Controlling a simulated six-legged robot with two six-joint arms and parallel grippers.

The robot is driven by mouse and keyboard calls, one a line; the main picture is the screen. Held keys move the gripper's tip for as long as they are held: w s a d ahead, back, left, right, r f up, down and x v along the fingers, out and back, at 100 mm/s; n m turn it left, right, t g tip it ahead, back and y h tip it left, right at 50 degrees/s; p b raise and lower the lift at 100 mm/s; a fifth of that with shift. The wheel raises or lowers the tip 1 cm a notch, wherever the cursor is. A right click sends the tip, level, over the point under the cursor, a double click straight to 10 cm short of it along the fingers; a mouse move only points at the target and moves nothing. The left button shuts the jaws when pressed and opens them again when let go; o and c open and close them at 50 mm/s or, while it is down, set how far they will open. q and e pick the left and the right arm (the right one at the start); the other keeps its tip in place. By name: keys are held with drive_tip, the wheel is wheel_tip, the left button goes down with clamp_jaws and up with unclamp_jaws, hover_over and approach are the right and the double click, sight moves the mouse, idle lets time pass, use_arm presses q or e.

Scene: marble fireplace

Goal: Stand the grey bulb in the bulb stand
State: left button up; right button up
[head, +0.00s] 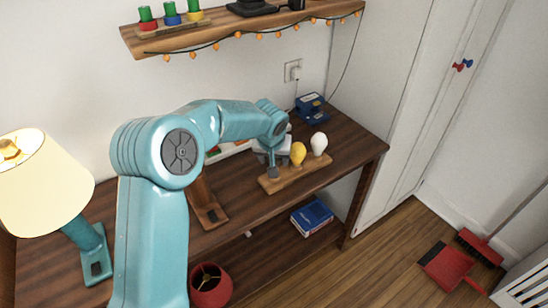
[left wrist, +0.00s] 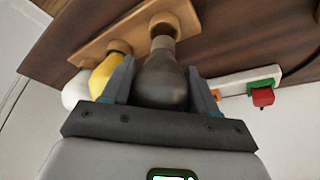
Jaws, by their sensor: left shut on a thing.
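The wooden bulb stand (head: 312,171) lies on the dark brown table, near its right end. A yellow bulb (head: 298,153) and a white bulb (head: 319,143) stand upright in it. My left gripper (head: 272,158) is over the left end of the stand. In the left wrist view its two fingers (left wrist: 160,80) are shut on the grey bulb (left wrist: 165,88), one on each side. The bulb's narrow base points at the round socket (left wrist: 165,20) of the stand (left wrist: 130,32) and overlaps it; I cannot tell how deep it sits. My right gripper is not in view.
The yellow bulb (left wrist: 104,74) is close beside my left finger. A blue box (head: 311,108) stands behind the stand. A lamp (head: 45,185) is at the left, and a brown holder (head: 208,205) is in front of my arm. A wall shelf (head: 200,36) with string lights hangs above.

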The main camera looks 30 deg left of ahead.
use_arm(q)
drive_tip(key=shift+b, duration=0.45)
idle(0.6)
drive_tip(key=shift+f+b, duration=1.65)
drive_tip(key=o, duration=1.1)
drive_tip(key=shift+r, duration=0.1)
drive_tip(key=shift+r, duration=0.1)
drive_tip(key=p+v, duration=0.1)
drive_tip(key=v, duration=1.5)
drive_tip(key=shift+s+d, duration=0.1)
